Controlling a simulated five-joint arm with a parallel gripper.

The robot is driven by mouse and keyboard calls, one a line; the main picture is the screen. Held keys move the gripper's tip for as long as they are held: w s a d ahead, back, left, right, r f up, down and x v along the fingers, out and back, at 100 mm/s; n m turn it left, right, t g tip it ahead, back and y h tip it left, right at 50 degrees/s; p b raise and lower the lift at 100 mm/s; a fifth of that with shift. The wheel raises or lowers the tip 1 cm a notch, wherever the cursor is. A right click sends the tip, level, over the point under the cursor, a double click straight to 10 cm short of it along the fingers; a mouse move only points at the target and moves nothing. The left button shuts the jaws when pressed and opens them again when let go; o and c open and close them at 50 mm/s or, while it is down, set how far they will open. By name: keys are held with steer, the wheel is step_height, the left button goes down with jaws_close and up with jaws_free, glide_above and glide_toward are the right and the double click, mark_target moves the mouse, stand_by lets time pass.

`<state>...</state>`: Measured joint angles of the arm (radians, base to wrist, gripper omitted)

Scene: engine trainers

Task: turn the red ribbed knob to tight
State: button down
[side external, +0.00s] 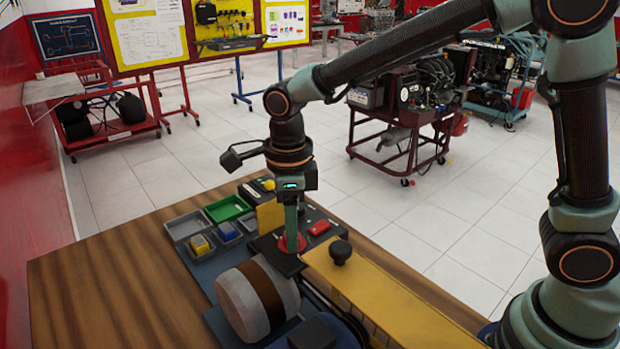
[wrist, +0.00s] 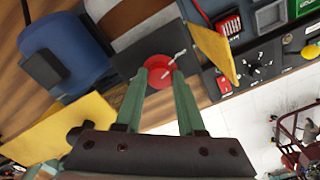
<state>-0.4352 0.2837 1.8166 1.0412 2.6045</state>
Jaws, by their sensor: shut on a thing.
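The red knob (side external: 291,243) sits on a dark plate, below my gripper (side external: 291,226), which points straight down. In the wrist view the red knob (wrist: 158,66) is between the two green fingertips of my gripper (wrist: 160,79), one on each side. My gripper is shut on it. A thin pale line crosses the knob's edge toward the upper right in the wrist view. The ribs and any tight marking cannot be made out.
An upright yellow plate (side external: 270,216) stands close behind the knob. A yellow beam (side external: 385,300) with a black knob (side external: 340,251) lies to the right. A pale cylinder (side external: 245,308) with a brown band is in front. A green tray (side external: 228,208) and small bins are at left. The wooden table's left side is clear.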

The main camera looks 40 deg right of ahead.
steer(key=shift+r+m, duration=0.1)
steer(key=shift+m, duration=0.4)
steer(key=c, duration=0.5)
jaws_free()
step_height(320, 180, up, 12)
stand_by(0.4)
steer(key=s+d+f+n+t, duration=0.1)
steer(key=s+d+n+t, duration=0.1)
steer(key=d+n, duration=0.3)
steer(key=s+d+f+n+t, duration=0.1)
steer(key=s+d+n, duration=0.2)
steer(key=n, duration=0.9)
steer(key=s+d+f+n+t, duration=0.1)
steer(key=s+d+n+t, duration=0.1)
steer(key=d+n, duration=0.6)
steer(key=shift+s+d+n+t, duration=0.3)
steer(key=shift+s+d+n, duration=0.1)
steer(key=shift+s+d, duration=0.3)
